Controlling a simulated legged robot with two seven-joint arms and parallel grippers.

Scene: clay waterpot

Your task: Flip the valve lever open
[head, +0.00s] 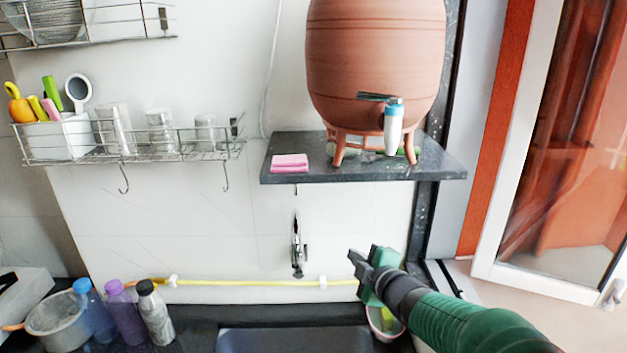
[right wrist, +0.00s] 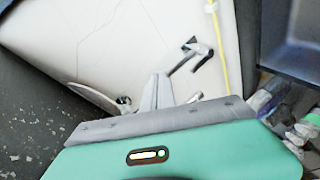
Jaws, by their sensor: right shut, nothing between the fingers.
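The clay waterpot (head: 375,55) stands on a dark stone shelf in the head view. Its white and blue tap (head: 393,130) hangs at the pot's lower front. The tap's dark valve lever (head: 374,97) sticks out to the left from the tap's top, roughly level. My right gripper (head: 353,262) is shut and empty, below the shelf and apart from the tap. Its fingers also show in the right wrist view (right wrist: 157,92), pointing toward the wall. The pot's tap is not clearly seen in the wrist view. My left gripper is not in view.
The shelf (head: 440,160) juts out above my right gripper and carries a pink sponge (head: 290,163). A metal wall tap (head: 298,248) is left of the gripper, above the sink (head: 290,340). Several bottles (head: 125,312) stand at lower left. A window frame (head: 535,285) is on the right.

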